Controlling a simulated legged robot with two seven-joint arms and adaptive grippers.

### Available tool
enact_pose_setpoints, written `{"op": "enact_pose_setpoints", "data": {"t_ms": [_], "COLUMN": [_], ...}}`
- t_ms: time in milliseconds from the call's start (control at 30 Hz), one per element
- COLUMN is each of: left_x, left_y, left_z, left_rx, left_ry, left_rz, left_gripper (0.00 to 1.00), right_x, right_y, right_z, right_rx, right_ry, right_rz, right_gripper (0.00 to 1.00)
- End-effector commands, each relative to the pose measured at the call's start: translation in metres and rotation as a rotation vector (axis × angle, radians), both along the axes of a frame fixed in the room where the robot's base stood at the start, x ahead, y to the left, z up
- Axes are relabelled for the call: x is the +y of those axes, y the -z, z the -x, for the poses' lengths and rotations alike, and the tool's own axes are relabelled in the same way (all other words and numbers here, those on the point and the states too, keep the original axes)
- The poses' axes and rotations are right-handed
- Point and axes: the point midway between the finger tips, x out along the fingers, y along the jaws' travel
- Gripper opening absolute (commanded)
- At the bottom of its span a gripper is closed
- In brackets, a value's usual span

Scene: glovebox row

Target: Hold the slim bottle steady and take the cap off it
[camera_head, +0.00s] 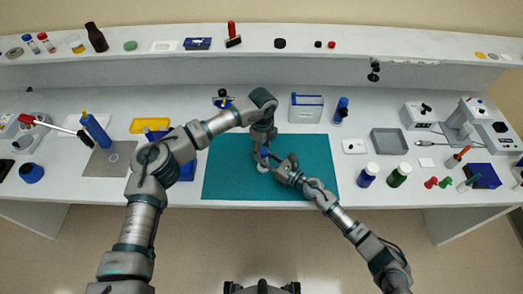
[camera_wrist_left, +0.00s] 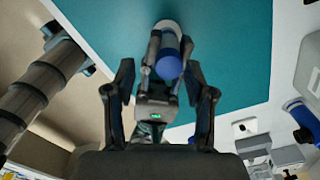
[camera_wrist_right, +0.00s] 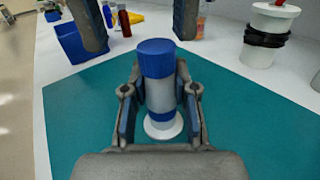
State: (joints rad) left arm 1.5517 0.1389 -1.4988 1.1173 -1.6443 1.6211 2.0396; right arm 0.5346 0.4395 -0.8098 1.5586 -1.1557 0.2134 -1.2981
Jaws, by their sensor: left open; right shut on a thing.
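The slim bottle (camera_wrist_right: 158,95) stands upright on the teal mat, with a pale body, a blue band low down and a round white foot. Its blue cap (camera_wrist_right: 156,58) is on top; the cap also shows in the left wrist view (camera_wrist_left: 169,68). My right gripper (camera_wrist_right: 160,92) is shut on the bottle's body, one finger on each side, below the cap. My left gripper (camera_wrist_left: 165,85) is open and empty above the bottle, its fingers spread to either side of the cap and apart from it. In the head view the arms partly hide the bottle.
The teal mat (camera_head: 225,180) is otherwise clear. A blue bin (camera_head: 187,172) stands left of it, behind my left arm. To the right are a grey tray (camera_head: 389,142), a blue-capped jar (camera_head: 368,175) and a green jar (camera_head: 399,175). A shelf runs along the back.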

Motion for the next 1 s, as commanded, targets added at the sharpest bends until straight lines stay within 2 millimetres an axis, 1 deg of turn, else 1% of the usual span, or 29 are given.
{"op": "enact_pose_setpoints", "data": {"t_ms": [33, 133, 167, 267, 367, 467, 567, 800, 900, 1000], "left_x": [0.0, 0.0, 0.0, 0.0, -0.001, -0.001, -0.002, -0.005, -0.006, -0.006], "left_y": [-0.008, -0.021, -0.023, -0.026, -0.027, -0.03, -0.034, -0.044, -0.048, -0.052], "left_z": [-0.001, -0.001, -0.001, 0.0, -0.001, -0.002, -0.003, -0.007, -0.008, -0.009], "left_rx": [-0.003, -0.003, -0.002, 0.0, 0.001, 0.004, 0.006, 0.01, 0.01, 0.008], "left_ry": [0.0, 0.0, 0.0, 0.018, 0.1, 0.267, 0.502, 1.123, 1.36, 1.558], "left_rz": [0.001, 0.001, 0.001, 0.002, 0.003, 0.007, 0.012, 0.026, 0.03, 0.033], "left_gripper": [0.54, 0.54, 0.51, 0.51, 0.51, 0.51, 0.51, 0.51, 0.51, 0.51], "right_x": [0.0, 0.0, 0.0, 0.001, 0.001, 0.001, 0.001, 0.001, 0.002, 0.002], "right_y": [0.003, 0.003, 0.003, 0.003, 0.003, 0.003, 0.003, 0.003, 0.004, 0.004], "right_z": [0.001, 0.001, 0.001, 0.001, 0.001, 0.001, 0.001, 0.001, 0.001, 0.002], "right_rx": [0.005, 0.005, 0.005, 0.005, 0.005, 0.005, 0.005, 0.006, 0.006, 0.006], "right_ry": [-0.001, -0.001, -0.002, -0.002, -0.003, -0.003, -0.003, -0.004, -0.004, -0.004], "right_rz": [0.003, 0.003, 0.003, 0.003, 0.003, 0.002, 0.002, 0.003, 0.003, 0.003], "right_gripper": [0.0, 0.0, 0.0, 0.0, 0.0, 0.0, 0.0, 0.0, 0.0, 0.0]}}
